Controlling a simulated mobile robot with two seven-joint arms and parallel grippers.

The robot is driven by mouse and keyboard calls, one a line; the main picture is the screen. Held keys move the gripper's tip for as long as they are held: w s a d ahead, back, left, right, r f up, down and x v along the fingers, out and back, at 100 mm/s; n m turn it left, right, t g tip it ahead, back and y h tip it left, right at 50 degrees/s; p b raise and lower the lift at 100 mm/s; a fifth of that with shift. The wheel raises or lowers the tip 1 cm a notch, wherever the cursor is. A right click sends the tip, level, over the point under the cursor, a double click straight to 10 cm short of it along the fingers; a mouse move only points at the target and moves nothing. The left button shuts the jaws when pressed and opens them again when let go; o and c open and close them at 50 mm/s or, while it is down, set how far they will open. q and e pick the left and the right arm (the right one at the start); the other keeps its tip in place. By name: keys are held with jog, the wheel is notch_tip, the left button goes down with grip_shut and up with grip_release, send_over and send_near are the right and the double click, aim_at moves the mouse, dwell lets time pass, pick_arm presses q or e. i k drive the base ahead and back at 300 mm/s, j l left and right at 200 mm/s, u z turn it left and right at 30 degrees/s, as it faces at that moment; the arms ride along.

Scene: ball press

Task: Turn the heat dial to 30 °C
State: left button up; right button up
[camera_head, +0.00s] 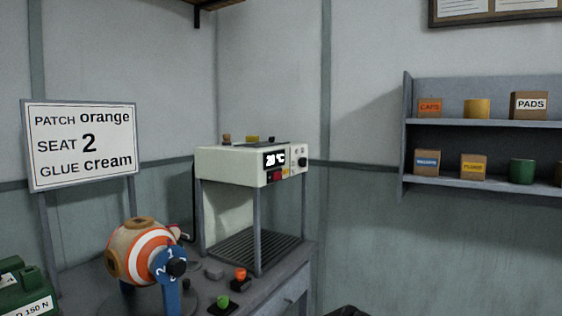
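The heat unit (228,166) is a cream box on grey legs above a slatted grey rack. Its display (274,159) shows white digits on black that look like 20 °C. A black round knob (303,162), which looks like the heat dial, sits on the right part of its front panel. Its pointer mark is too small to read. Small red and yellow parts sit below the display. Neither of my grippers can be made out in this view.
An orange-and-white striped ball (143,250) sits behind a blue numbered dial (170,265) on the bench. Green (222,302) and orange (240,274) buttons stand at the bench front. A sign (82,146) stands left, shelves (480,122) right. A dark shape at the bottom edge is unclear.

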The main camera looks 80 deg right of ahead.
aim_at(303, 162)
jog(key=z, duration=0.45)
jog(key=j+z, duration=0.1)
jog(key=z, duration=0.8)
jog(key=k+z, duration=0.1)
jog(key=z, duration=1.25)
jog(key=i+u, duration=0.15)
jog(key=u, duration=0.3)
jog(key=i+l+u, duration=0.1)
jog(key=u, duration=0.3)
jog(key=i+l+u, duration=0.35)
jog(key=i+l, duration=0.2)
jog(key=l, duration=0.3)
